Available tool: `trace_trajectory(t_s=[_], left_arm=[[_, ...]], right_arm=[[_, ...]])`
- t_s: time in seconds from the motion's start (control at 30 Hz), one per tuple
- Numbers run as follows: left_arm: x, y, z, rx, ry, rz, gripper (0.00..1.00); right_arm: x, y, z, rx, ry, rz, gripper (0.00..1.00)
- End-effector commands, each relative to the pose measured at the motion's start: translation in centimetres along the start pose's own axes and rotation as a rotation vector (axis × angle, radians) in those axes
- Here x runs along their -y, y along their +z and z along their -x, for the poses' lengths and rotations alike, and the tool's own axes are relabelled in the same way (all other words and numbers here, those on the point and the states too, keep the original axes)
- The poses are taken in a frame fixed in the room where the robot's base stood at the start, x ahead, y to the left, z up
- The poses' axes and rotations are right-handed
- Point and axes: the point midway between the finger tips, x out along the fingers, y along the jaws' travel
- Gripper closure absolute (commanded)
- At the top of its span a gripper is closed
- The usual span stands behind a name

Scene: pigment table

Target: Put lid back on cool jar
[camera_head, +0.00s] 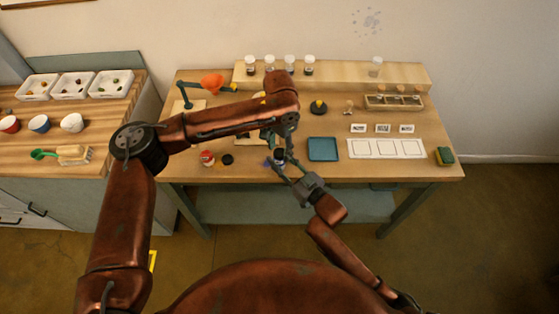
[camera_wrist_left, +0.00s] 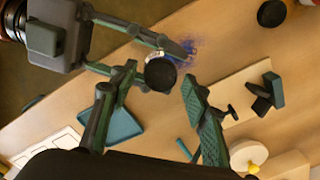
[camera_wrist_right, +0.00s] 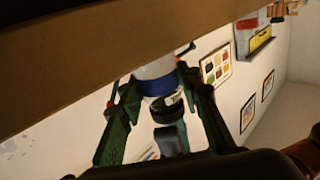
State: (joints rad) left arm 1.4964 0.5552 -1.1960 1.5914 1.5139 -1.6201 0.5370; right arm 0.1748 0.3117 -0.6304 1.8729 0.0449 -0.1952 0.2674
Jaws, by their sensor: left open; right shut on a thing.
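My right gripper (camera_head: 287,166) is shut on a small jar (camera_head: 279,155) near the table's front edge. In the left wrist view the jar shows a black round top (camera_wrist_left: 160,74) and a pale label; whether this top is a fully seated lid I cannot tell. The right wrist view shows the jar (camera_wrist_right: 167,107) between the right fingers. My left gripper (camera_wrist_left: 158,112) is open, its fingers spread close to the jar, apart from its top. In the head view my left arm hides part of this area. A black lid (camera_head: 227,159) lies on the table beside a red-labelled jar (camera_head: 207,157).
Blue powder (camera_wrist_left: 197,48) is spilled on the tabletop near the jar. A blue tray (camera_head: 323,149) and a white card strip (camera_head: 386,148) lie to the right. Several jars stand on the rear shelf (camera_head: 340,73).

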Motion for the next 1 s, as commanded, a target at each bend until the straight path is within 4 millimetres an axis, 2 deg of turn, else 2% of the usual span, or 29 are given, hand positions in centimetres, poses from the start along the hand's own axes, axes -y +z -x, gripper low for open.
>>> trace_trajectory(t_s=[0.37, 1.0], left_arm=[[0.01, 0.01, -0.41, 0.0, 0.0, 0.0, 0.57], [0.01, 0.01, -0.38, 0.0, 0.0, 0.0, 1.0]], right_arm=[[-0.02, 0.12, 0.01, 0.003, 0.0, 0.0, 1.0], [-0.02, 0.12, 0.01, 0.003, 0.001, 0.0, 1.0]])
